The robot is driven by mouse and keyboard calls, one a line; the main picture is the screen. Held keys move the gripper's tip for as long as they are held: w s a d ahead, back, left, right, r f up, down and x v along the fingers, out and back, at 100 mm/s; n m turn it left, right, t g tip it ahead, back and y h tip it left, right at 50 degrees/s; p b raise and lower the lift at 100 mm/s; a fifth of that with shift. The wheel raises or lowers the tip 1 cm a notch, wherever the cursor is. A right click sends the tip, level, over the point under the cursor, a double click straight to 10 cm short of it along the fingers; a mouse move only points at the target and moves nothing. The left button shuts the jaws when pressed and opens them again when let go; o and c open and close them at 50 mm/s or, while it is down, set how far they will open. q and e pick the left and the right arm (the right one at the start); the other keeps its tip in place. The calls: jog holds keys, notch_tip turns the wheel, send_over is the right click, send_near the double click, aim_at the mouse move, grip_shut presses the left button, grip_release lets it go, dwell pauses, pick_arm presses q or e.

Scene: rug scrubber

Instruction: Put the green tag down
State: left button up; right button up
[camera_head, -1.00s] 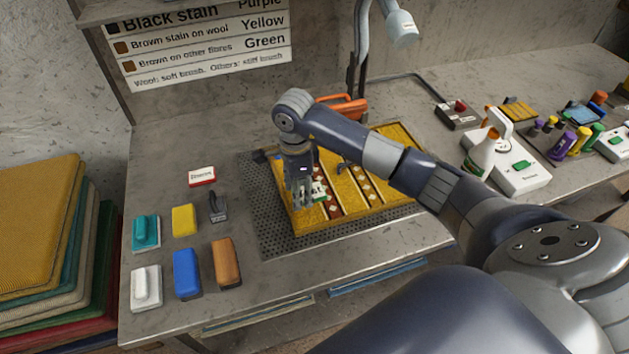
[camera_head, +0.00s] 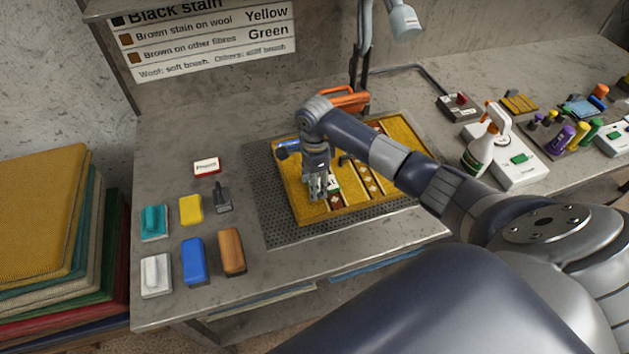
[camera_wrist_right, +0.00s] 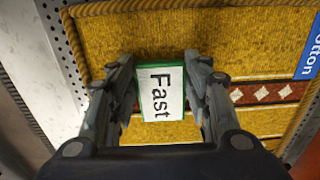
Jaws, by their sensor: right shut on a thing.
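The green tag (camera_wrist_right: 161,93) is a white card with a green edge, marked "Fast". My right gripper (camera_head: 319,195) is shut on it, with one finger on each side in the right wrist view (camera_wrist_right: 160,100). The tag is over the yellow patterned rug (camera_head: 293,197), near its left part. I cannot tell whether it touches the rug. In the head view the tag (camera_head: 333,184) is mostly hidden by the gripper. My left gripper is not in view.
The rug lies on a dark perforated mat (camera_head: 262,208). A blue "Cotton" label (camera_wrist_right: 309,52) lies on it. Brushes and blocks, including a blue one (camera_head: 194,262), stand to the left. A spray bottle (camera_head: 484,150) stands to the right. An orange tool (camera_head: 346,100) is behind the rug.

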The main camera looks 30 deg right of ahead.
jog(key=o, duration=0.9)
jog(key=shift+c, duration=0.2)
jog(key=shift+r, duration=0.1)
jog(key=shift+w+r, duration=0.1)
jog(key=shift+r, duration=0.1)
notch_tip(320, 180, up, 12)
jog(key=b, duration=0.3)
jog(key=shift+f+b, duration=0.2)
jog(key=shift+b, duration=0.2)
